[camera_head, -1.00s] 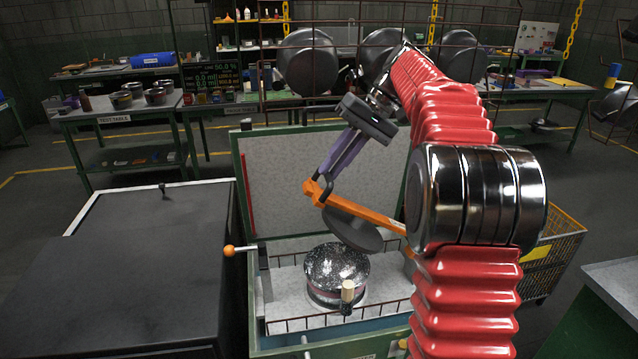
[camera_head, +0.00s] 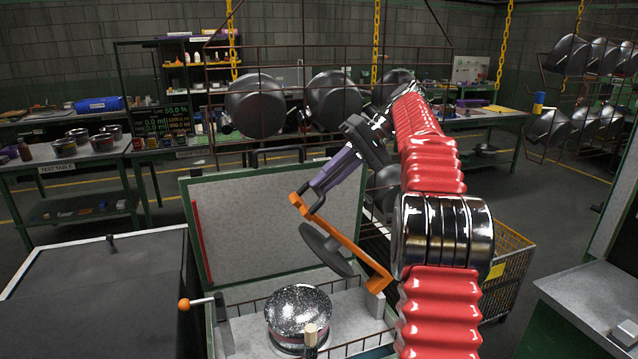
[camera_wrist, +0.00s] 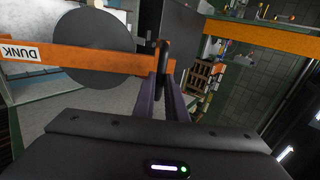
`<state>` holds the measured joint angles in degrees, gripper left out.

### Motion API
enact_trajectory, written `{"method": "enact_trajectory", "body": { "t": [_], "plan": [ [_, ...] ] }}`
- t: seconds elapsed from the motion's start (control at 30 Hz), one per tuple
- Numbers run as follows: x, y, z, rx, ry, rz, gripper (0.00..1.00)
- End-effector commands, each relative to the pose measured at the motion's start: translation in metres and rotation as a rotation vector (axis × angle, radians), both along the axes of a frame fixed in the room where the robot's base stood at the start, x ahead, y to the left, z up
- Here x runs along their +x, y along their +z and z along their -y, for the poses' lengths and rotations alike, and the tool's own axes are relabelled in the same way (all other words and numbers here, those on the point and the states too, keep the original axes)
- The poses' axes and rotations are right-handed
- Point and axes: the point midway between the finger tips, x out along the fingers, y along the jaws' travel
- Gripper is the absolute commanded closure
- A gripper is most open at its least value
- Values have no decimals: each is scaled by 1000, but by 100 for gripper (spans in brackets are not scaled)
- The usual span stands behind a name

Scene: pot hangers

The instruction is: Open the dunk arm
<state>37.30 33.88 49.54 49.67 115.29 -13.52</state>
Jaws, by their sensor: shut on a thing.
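The orange dunk arm (camera_head: 346,245) slants from upper left down to the right above the open tank, with a dark round disc (camera_head: 326,250) hanging at its side. The handle (camera_wrist: 163,62) stands upright between the fingers in the wrist view. A shiny speckled pot (camera_head: 298,308) sits in the tank below the disc.
The tank's raised lid (camera_head: 275,235) stands behind the arm. An orange-knobbed lever (camera_head: 185,304) is at the tank's left, beside a dark-topped bench (camera_head: 95,300). Pots hang on a rack (camera_head: 255,105) behind. A wire basket (camera_head: 510,262) stands at right.

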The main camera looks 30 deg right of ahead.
Motion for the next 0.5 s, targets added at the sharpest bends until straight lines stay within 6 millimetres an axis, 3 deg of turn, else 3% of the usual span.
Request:
{"method": "enact_trajectory", "body": {
  "t": [0.1, 0.13, 0.37, 0.5],
  "plan": [
    [2, -2, 1, -2, -6, 2, 100],
    [2, -2, 1, -2, -6, 2, 88],
    [1, -1, 0, -2, -3, 1, 72],
    [1, -1, 0, -2, -1, 0, 70]
  ]
}}
